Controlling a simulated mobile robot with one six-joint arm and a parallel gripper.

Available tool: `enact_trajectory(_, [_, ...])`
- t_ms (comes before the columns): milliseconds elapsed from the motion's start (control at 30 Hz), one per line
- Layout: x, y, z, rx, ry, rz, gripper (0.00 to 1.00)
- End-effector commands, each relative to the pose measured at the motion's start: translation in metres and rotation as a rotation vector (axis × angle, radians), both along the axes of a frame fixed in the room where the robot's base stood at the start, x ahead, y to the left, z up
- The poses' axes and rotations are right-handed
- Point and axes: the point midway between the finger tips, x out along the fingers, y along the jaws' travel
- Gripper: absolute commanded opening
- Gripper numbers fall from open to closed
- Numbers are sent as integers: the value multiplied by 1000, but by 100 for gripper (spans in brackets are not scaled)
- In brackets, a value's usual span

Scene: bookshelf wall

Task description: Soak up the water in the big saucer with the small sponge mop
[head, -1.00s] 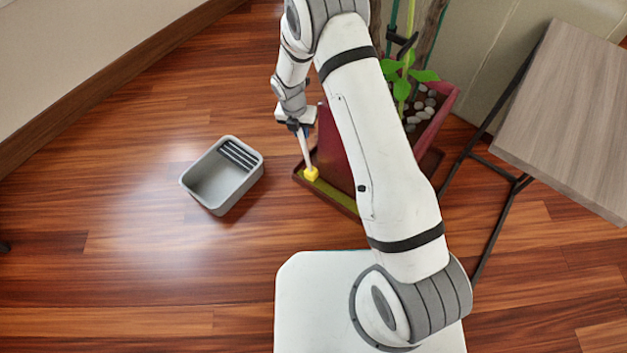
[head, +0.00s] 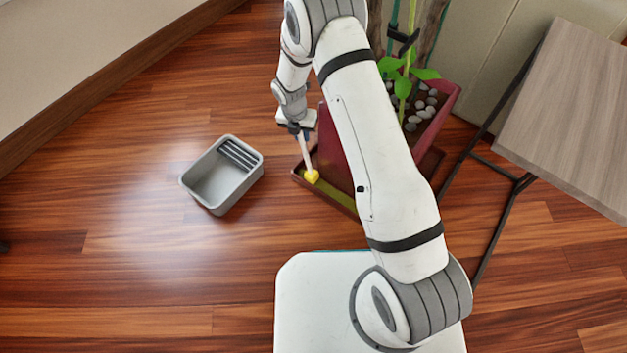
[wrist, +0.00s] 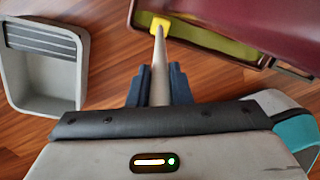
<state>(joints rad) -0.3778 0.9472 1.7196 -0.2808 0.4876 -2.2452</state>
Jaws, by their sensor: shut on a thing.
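The small sponge mop has a pale handle (wrist: 159,70) and a yellow sponge head (head: 312,177). My gripper (head: 298,129) is shut on the handle, with the mop pointing down and slightly tilted. In the wrist view the dark fingers (wrist: 159,88) stand either side of the handle. The yellow head is at the left end of the big saucer (head: 344,199), inside its rim; I cannot tell how firmly it touches the bottom. The saucer is brown-red with a yellow-green floor; the wrist view shows it too (wrist: 228,46). My arm hides part of the saucer.
A grey bucket (head: 222,193) with a slatted wringer (head: 238,153) stands on the floor left of the saucer. A dark red planter (head: 333,150) with a plant and pebbles stands in the saucer. A wooden-topped table (head: 570,110) is at right. Floor around the bucket is clear.

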Motion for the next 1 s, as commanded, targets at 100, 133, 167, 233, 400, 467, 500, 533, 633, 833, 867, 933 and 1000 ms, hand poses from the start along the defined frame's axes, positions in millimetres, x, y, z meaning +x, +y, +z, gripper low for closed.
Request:
enact_trajectory(100, [0,0,-3,0,0,0,0])
enact_trajectory(133, [0,0,-3,0,0,0,0])
enact_trajectory(167, [0,0,-4,0,0,0,0])
enact_trajectory(233, [0,0,-5,0,0,-1,0])
enact_trajectory(400, [0,0,-7,0,-1,-1,0])
enact_trajectory(467, [0,0,-7,0,0,-1,0])
enact_trajectory(500, [0,0,-7,0,0,-1,0])
enact_trajectory(533, [0,0,-7,0,0,-1,0])
enact_trajectory(633, [0,0,-6,0,0,-1,0])
enact_trajectory(833, [0,-1,-5,0,0,-1,0])
enact_trajectory(867, [0,-1,-5,0,0,-1,0])
enact_trajectory(933, [0,-1,-5,0,0,-1,0])
enact_trajectory(1000, [0,-1,-5,0,0,-2,0])
